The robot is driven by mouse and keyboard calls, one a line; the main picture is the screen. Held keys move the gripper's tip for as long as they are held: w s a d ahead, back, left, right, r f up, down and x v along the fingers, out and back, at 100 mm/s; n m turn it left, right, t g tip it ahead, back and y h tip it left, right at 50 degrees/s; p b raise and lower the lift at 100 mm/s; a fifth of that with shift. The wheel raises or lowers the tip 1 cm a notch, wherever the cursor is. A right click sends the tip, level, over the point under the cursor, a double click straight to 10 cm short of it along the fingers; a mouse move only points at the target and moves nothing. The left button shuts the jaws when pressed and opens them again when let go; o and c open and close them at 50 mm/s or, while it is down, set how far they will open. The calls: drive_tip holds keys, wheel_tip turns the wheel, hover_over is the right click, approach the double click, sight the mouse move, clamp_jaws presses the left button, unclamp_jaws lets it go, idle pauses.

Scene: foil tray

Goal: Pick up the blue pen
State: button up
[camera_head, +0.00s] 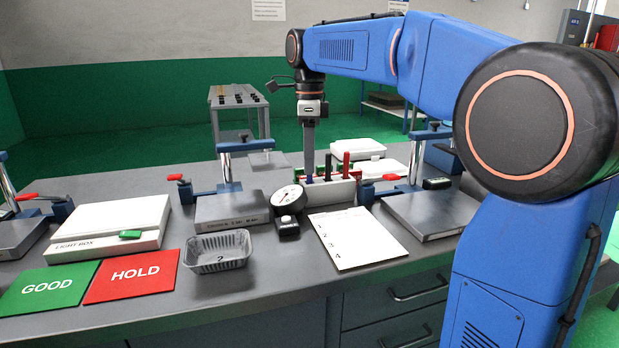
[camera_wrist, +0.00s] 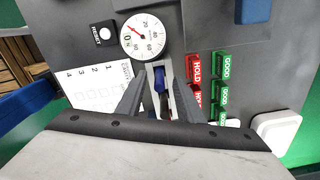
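The blue pen (camera_head: 309,179) stands in a white holder (camera_head: 337,192) with a black pen (camera_head: 328,166) and a red pen (camera_head: 346,163). In the wrist view the blue pen (camera_wrist: 160,80) shows between the two fingers of my gripper (camera_wrist: 158,73). The fingers are apart, with a gap on both sides of the pen. In the head view my gripper (camera_head: 309,172) points down over the blue pen's end of the holder. The lower part of the pen is hidden in the holder.
A round dial gauge (camera_head: 289,199) stands just left of the holder, with a small dark box (camera_head: 289,228) in front. A numbered white sheet (camera_head: 357,239) lies in front. A foil tray (camera_head: 218,251) sits further left. HOLD (camera_wrist: 195,68) and GOOD (camera_wrist: 224,68) stamps or tags are beside the holder.

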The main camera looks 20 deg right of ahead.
drive_tip(key=shift+f, duration=0.85)
clamp_jaws()
drive_tip(key=shift+r, duration=0.1)
